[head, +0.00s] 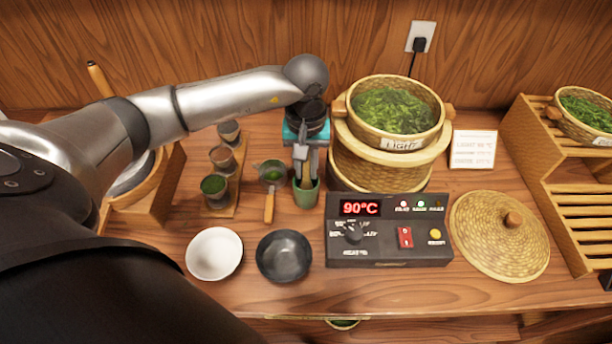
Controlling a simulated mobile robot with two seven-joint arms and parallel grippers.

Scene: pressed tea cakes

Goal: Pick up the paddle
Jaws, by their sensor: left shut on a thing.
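My left gripper (305,180) points down over a small green cup (306,197) behind the black bowl. Its two grey fingers reach down to the cup's mouth and are shut on a thin thing, taken to be the paddle, which is mostly hidden by the fingers and the cup. I cannot make out the paddle's shape. The cup stands upright on the wooden table. My right gripper is not in view.
A heater panel (390,245) reading 90°C stands right of the cup, before a steamer basket (395,135) of green leaves. A strainer (270,178) lies close left. A white bowl (214,254), black bowl (284,256) and woven lid (490,250) are nearby.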

